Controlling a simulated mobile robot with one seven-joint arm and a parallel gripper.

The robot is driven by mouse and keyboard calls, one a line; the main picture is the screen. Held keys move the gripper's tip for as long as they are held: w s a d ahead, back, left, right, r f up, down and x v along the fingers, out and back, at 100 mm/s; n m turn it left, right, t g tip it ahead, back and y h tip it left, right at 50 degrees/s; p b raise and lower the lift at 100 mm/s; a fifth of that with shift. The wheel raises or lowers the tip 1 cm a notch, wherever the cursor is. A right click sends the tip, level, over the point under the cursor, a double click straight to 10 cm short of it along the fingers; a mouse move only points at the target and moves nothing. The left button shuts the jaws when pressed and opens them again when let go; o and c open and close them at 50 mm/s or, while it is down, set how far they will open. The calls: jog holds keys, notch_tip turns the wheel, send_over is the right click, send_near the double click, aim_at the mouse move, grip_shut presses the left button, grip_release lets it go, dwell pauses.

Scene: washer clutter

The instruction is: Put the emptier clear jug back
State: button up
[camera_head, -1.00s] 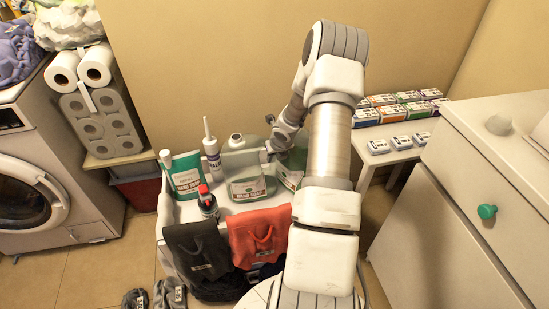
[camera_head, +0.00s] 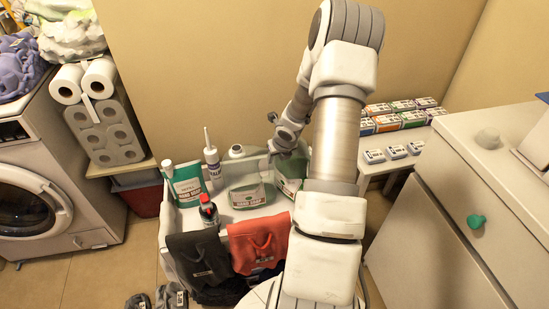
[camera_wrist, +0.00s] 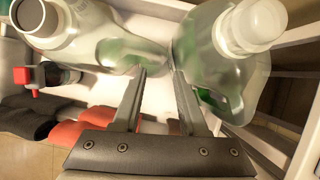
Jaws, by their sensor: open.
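Two clear jugs with green-and-white labels stand upright on the white cart. The left jug (camera_head: 246,183) shows its front; the right jug (camera_head: 289,174) is partly behind my arm. In the wrist view, the left jug (camera_wrist: 92,38) has a pale cap and the right jug (camera_wrist: 222,75) a white cap. Green shows low in both; I cannot compare their levels. My gripper (camera_wrist: 160,72) is open and empty, its fingers pointing into the gap between the jugs, the right finger close to the right jug. In the head view my gripper is by the jugs' tops, fingertips unclear.
The cart (camera_head: 164,222) also holds a green-and-white pouch (camera_head: 187,184), a white nozzle bottle (camera_head: 213,165) and a dark red-capped bottle (camera_head: 208,210). Dark and red cloths (camera_head: 259,241) hang in front. A side table (camera_head: 388,163) with small boxes and a drawer cabinet (camera_head: 435,240) stand right.

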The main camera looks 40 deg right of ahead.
jog(key=shift+p+v, duration=0.55)
jog(key=shift+v, duration=1.2)
jog(key=s+a+r+m+g+h+b, duration=0.1)
jog(key=s+a+r+m+g+h, duration=0.15)
jog(key=a+r+m, duration=1.05)
jog(key=s+a+r+m+y, duration=0.1)
jog(key=s+a+r+m, duration=0.5)
jog(key=a, duration=0.3)
jog(key=s+a+r+m+y, duration=0.2)
jog(key=s+a+r+m, duration=0.3)
jog(key=s+a, duration=0.4)
notch_tip(320, 180, up, 26)
jog(key=s+m+t+y+p, duration=0.1)
jog(key=m+p, duration=0.7)
jog(key=p, duration=1.2)
jog(key=shift+s+r+t, duration=0.15)
jog(key=shift+s+t, duration=0.5)
jog(key=shift+t, duration=0.5)
